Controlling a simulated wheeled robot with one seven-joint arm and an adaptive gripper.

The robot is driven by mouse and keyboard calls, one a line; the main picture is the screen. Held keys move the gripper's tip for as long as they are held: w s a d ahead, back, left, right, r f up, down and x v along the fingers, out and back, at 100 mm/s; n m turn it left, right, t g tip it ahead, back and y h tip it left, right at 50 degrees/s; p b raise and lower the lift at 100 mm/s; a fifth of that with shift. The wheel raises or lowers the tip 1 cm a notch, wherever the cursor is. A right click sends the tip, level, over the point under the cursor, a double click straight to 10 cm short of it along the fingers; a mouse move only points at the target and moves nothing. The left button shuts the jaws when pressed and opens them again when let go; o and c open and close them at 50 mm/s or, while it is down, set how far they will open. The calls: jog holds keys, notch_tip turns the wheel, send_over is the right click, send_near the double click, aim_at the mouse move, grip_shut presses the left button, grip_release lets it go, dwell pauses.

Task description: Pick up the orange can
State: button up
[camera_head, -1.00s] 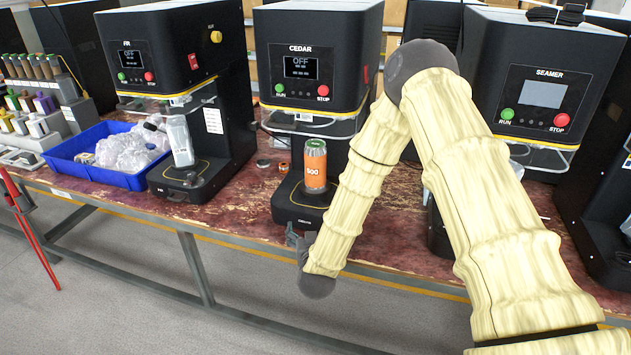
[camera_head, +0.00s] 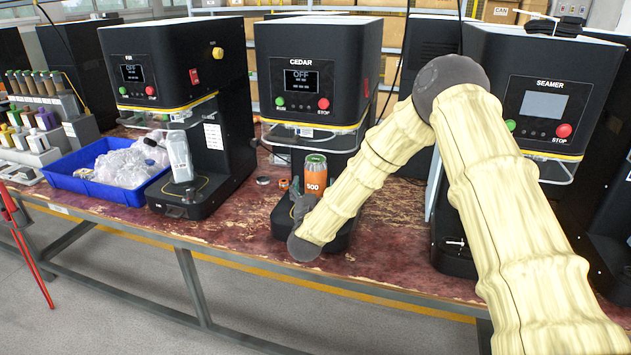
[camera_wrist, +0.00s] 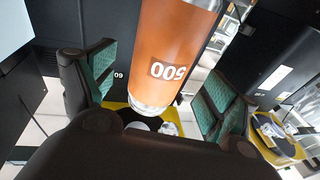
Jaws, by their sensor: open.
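The orange can (camera_head: 316,178) stands upright on the base of the machine marked CEDAR (camera_head: 301,80). It has a green top and the number 500 on its side. My gripper (camera_head: 303,203) is low in front of the can, and its dark fingers partly cover the can's lower left side in the head view. In the wrist view the can (camera_wrist: 172,50) appears between the two green-padded fingers of my gripper (camera_wrist: 155,90). The fingers are spread, with a visible gap on either side of the can.
A machine marked FIR (camera_head: 165,60) stands to the left and the SEAMER machine (camera_head: 540,100) to the right. A blue bin (camera_head: 100,190) of plastic-wrapped items is at the left. Small round parts (camera_head: 264,181) lie left of the can. The worn red bench (camera_head: 390,240) is clear between CEDAR and SEAMER.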

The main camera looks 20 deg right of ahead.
jog(key=shift+p+x, duration=0.45)
jog(key=shift+x, duration=1.85)
jog(key=shift+r, duration=0.1)
jog(key=shift+c, duration=0.2)
jog(key=c, duration=1.4)
jog(key=shift+c, duration=1.2)
jog(key=shift+r, duration=0.1)
